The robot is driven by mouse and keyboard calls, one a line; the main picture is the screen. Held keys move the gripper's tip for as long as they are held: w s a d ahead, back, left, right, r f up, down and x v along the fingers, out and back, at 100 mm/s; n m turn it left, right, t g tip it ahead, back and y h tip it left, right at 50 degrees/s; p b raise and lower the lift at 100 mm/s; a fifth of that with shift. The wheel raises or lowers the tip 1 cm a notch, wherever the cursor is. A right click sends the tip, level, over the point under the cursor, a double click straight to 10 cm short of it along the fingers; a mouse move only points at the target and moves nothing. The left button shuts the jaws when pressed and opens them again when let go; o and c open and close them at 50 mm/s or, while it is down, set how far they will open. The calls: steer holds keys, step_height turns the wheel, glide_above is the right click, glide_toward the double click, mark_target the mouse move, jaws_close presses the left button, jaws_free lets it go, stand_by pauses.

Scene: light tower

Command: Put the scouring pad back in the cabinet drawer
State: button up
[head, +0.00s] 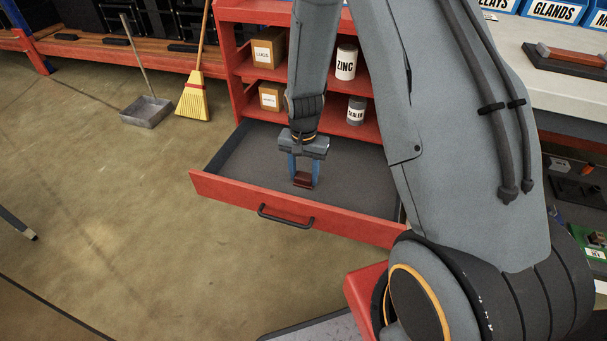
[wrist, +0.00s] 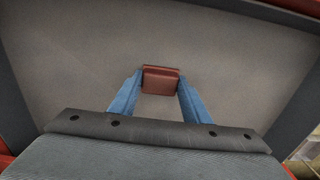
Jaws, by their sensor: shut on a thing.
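The scouring pad (head: 303,180) is a small dark red-brown block, held between the blue fingers of my gripper (head: 303,176). In the wrist view, the pad (wrist: 161,80) sits between the two blue fingertips of my gripper (wrist: 160,82). The cabinet drawer (head: 240,198) is pulled open, with a red front, a black handle and a grey floor. My gripper points down inside the drawer's outline. I cannot tell whether the pad touches the drawer floor. In the wrist view, the bare drawer floor (wrist: 75,65) surrounds the pad.
The red cabinet (head: 228,50) above the drawer holds cardboard boxes (head: 268,52), a ZINC can (head: 346,62) and a SEALER can (head: 356,109). A broom (head: 193,98) and a dustpan (head: 146,110) stand at left. A bench (head: 560,85) is at right. The floor before the drawer is clear.

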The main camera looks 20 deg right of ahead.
mark_target(304, 177)
steer(key=shift+f, duration=0.15)
steer(key=o, duration=1.1)
step_height(304, 177, up, 12)
steer(key=p, duration=0.3)
steer(key=s+a+r+n, duration=0.2)
steer(key=s+a+r, duration=0.1)
steer(key=s+r, duration=0.3)
steer(key=s+a+r+n, duration=0.3)
steer(key=s+a+r, duration=0.1)
steer(key=r, duration=0.3)
steer(key=s+a+r+n, duration=0.1)
steer(key=s+r+n, duration=0.1)
steer(key=s, duration=0.5)
steer(key=s+a+r+n, duration=0.1)
steer(key=s+r+n, duration=0.2)
steer(key=s+r, duration=0.2)
steer(key=s, duration=0.3)
steer(key=shift+a+r+y, duration=0.25)
steer(key=shift+a+y, duration=0.05)
steer(key=shift+y, duration=0.1)
